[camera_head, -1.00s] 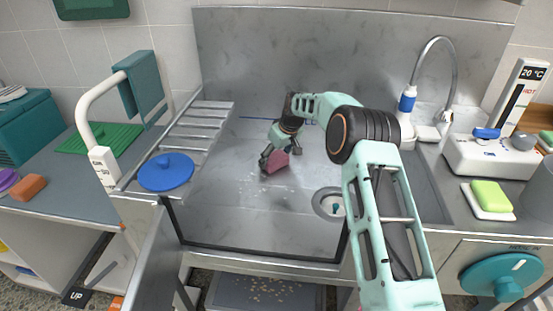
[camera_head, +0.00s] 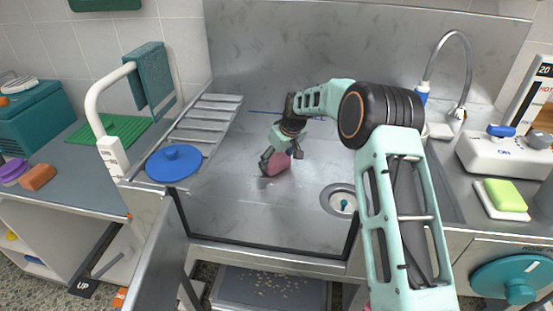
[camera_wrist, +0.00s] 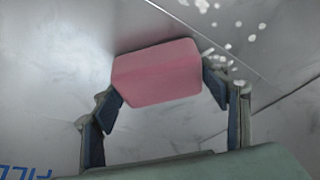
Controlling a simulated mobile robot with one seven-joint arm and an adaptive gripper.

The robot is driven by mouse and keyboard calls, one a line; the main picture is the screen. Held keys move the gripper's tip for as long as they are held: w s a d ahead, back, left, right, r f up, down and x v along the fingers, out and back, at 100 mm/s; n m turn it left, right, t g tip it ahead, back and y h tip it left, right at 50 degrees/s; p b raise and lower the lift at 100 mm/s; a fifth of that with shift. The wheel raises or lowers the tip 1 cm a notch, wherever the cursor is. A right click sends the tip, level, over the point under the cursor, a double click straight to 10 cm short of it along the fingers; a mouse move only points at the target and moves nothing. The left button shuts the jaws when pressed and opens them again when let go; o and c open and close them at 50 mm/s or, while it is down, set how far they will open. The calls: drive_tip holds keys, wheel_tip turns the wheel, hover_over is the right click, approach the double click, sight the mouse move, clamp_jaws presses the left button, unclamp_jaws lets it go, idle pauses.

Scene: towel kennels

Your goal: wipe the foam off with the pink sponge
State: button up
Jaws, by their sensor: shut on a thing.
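The pink sponge (camera_head: 279,165) is low over the steel basin floor (camera_head: 240,210), left of the drain (camera_head: 338,200). My gripper (camera_head: 275,158) is shut on it, with one finger on each side in the wrist view (camera_wrist: 162,88). I cannot tell whether the sponge touches the metal. White foam (camera_wrist: 236,45) shows as scattered round blobs in the wrist view, beyond and to the right of the sponge. Some blobs are close to the right finger. I cannot make out foam clearly in the head view, and my arm hides part of the basin.
A blue lid (camera_head: 173,163) and a metal rack (camera_head: 205,125) are left of the basin. A tap (camera_head: 460,80) and a green block (camera_head: 505,195) are on the right. A high steel wall (camera_head: 300,50) closes the back. The basin's front left floor is clear.

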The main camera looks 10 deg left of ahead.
sight(252, 187)
drive_tip(key=shift+s+a+b, duration=0.1)
drive_tip(key=shift+s+b, duration=0.7)
drive_tip(key=shift+s, duration=2.8)
drive_tip(key=shift+s+a+f+b, duration=0.15)
drive_tip(key=shift+s+b, duration=0.35)
drive_tip(key=shift+s, duration=1.45)
drive_tip(key=shift+a, duration=1.25)
drive_tip(key=shift+w+d+p, duration=0.1)
drive_tip(key=shift+w+p, duration=0.5)
drive_tip(key=shift+w, duration=1.45)
drive_tip(key=shift+w+d+p, duration=0.1)
drive_tip(key=shift+w+p, duration=0.3)
drive_tip(key=shift+w, duration=1.45)
drive_tip(key=shift+w+d+p, duration=0.1)
drive_tip(key=shift+w+p, duration=1.1)
drive_tip(key=shift+w, duration=2.65)
drive_tip(key=shift+a, duration=1.3)
drive_tip(key=shift+s+b, duration=0.7)
drive_tip(key=shift+s, duration=1.6)
drive_tip(key=shift+s+a+b, duration=0.2)
drive_tip(key=shift+s+b, duration=0.55)
drive_tip(key=shift+s, duration=2.6)
drive_tip(key=shift+s+b, duration=0.5)
drive_tip(key=shift+s, duration=1.5)
